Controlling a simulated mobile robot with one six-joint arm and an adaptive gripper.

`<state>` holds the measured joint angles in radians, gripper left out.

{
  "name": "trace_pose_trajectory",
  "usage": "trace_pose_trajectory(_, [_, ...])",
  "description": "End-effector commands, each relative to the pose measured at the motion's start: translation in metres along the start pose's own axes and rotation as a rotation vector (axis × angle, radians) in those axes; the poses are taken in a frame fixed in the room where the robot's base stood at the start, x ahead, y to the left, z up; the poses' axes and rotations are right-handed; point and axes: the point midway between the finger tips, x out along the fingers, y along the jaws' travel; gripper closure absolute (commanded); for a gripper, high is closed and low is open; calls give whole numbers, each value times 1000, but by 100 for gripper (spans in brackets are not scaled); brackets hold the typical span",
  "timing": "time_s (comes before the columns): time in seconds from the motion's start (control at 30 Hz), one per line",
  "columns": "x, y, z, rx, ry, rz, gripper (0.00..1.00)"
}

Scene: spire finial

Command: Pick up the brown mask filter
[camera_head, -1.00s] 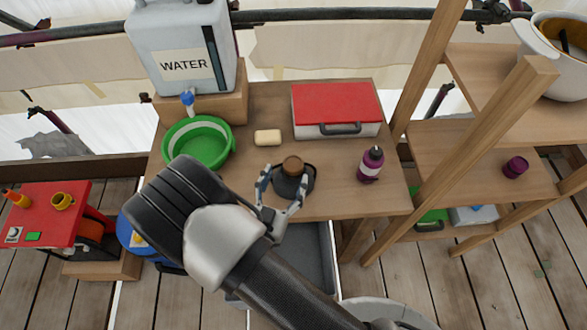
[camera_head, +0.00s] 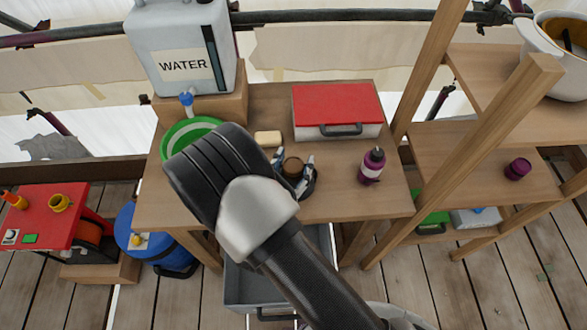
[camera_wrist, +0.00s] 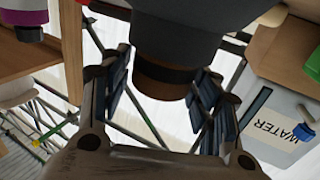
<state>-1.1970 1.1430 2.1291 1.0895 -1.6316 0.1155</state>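The brown mask filter (camera_head: 292,168) sits on a dark grey rounded piece (camera_head: 311,184) on the wooden table. My gripper (camera_head: 293,162) is over it, with one finger on each side of the filter. In the wrist view the brown filter (camera_wrist: 163,80) is between the finger pads, below the dark grey piece (camera_wrist: 178,35). My gripper (camera_wrist: 162,88) looks open, with the pads close to the filter's sides. I cannot tell whether either pad touches it. My own arm hides part of the table's left side.
A soap-like tan block (camera_head: 268,138) lies just behind my gripper. A red-lidded case (camera_head: 336,105) is at the back. A purple bottle (camera_head: 371,166) stands to the right. A green basin (camera_head: 180,138) and a water container (camera_head: 185,45) are at the left. Shelf posts (camera_head: 480,140) rise on the right.

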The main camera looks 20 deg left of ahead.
Motion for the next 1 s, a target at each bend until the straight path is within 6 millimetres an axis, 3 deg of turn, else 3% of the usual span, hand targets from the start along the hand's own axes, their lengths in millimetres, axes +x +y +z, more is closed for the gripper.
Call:
trace_pose_trajectory(0.5, [0, 0, 0, 0, 0, 0, 81])
trace_pose_trajectory(0.8, [0, 0, -2, 0, 0, 0, 81])
trace_pose_trajectory(1.0, [0, 0, -22, 3, 1, 0, 81])
